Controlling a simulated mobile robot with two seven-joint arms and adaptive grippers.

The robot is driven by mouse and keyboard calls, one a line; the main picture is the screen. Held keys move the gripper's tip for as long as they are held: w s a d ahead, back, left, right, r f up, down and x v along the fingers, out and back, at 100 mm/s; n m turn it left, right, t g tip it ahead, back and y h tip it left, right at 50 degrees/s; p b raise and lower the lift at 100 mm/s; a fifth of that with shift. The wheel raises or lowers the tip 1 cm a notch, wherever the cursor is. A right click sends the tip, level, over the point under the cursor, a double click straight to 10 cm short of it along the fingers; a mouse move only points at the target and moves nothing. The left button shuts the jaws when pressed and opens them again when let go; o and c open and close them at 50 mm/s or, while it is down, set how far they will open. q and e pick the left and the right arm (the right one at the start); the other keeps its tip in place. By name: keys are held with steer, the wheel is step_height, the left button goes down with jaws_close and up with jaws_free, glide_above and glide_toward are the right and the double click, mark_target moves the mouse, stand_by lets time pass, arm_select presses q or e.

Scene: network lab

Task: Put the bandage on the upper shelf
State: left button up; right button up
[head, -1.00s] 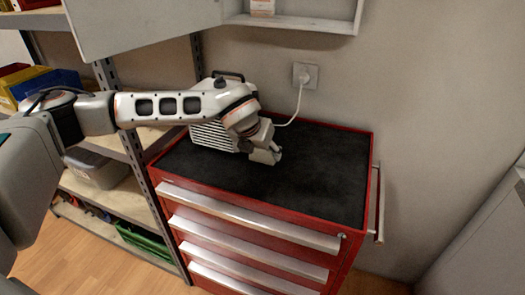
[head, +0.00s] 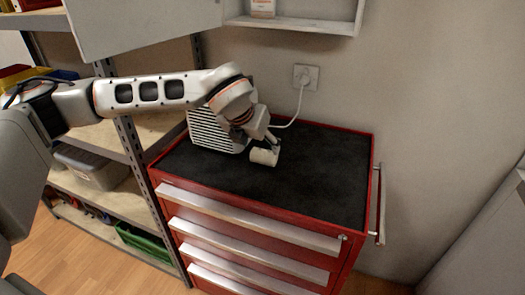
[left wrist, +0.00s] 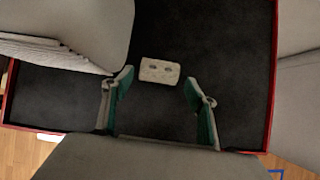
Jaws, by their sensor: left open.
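The bandage (head: 264,157) looks like a small whitish roll lying on the black top of the red tool cabinet. It also shows in the left wrist view (left wrist: 160,71), with two dark marks on it. My left gripper (head: 272,140) is just above the bandage. In the left wrist view my left gripper (left wrist: 159,86) is open, its teal-padded fingers apart, with the bandage just beyond the tips and between their lines. Nothing is held. A wall cabinet (head: 290,23) shows its lower part at the top; anything higher is out of view. My right gripper is not in view.
A white slatted device (head: 212,133) stands behind and left of the gripper, its cable (head: 299,105) running to a wall socket (head: 305,75). The cabinet door (head: 140,22) hangs open at the upper left. The right part of the black top (head: 325,170) is clear.

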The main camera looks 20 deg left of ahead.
arm_select(q)
steer(key=v, duration=0.6)
steer(key=shift+w+f, duration=0.1)
stand_by(0.3)
